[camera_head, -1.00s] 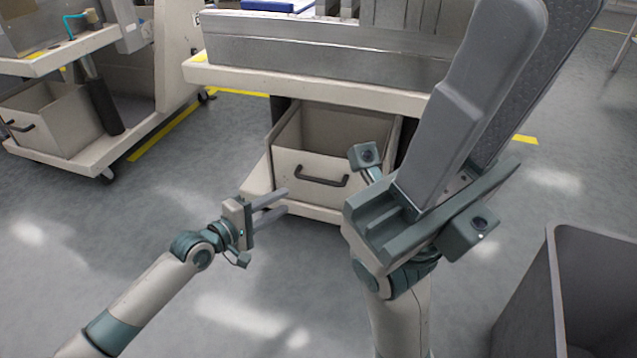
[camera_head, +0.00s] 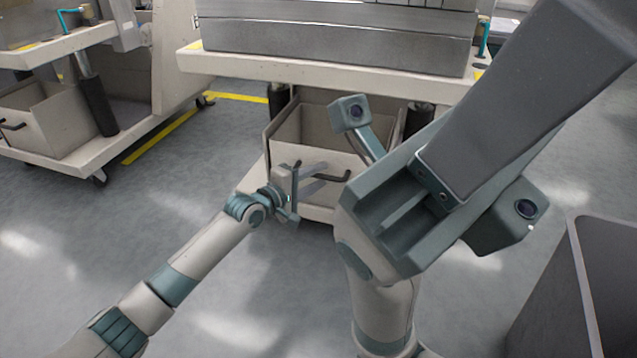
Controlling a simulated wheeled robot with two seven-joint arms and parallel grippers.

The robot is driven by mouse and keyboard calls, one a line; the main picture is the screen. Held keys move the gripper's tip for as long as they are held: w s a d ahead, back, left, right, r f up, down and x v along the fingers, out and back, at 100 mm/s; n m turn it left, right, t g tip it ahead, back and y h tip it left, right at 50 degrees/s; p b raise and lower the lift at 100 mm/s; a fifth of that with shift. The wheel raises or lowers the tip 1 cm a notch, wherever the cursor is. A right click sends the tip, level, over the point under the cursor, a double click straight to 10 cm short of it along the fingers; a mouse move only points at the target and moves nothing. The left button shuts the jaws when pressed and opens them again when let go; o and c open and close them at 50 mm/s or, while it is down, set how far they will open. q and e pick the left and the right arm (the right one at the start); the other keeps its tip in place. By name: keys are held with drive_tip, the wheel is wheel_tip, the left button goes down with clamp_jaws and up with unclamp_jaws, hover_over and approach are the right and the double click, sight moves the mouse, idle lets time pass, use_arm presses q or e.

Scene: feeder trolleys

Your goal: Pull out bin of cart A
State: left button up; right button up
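The middle cart (camera_head: 230,62) has a cream frame with a beige bin (camera_head: 290,128) below its top. No letter on it is readable. The bin's dark handle (camera_head: 345,177) is on its front wall, partly hidden by my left gripper. My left gripper (camera_head: 322,174) is open, its two grey fingers apart in front of the bin at the handle's left part. I cannot tell whether they touch the handle. My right gripper (camera_head: 530,90) is raised close to the camera and covers the cart's right side. Only one finger shows clearly, so its opening is unclear.
Another cart (camera_head: 75,155) with a similar bin (camera_head: 50,115) stands at the left. A dark grey container (camera_head: 590,235) stands at the lower right. Yellow floor lines (camera_head: 160,137) run between the carts. The floor in front of the middle cart is clear apart from my arms.

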use_arm(q)
drive_tip(key=shift+w+d, duration=0.2)
clamp_jaws()
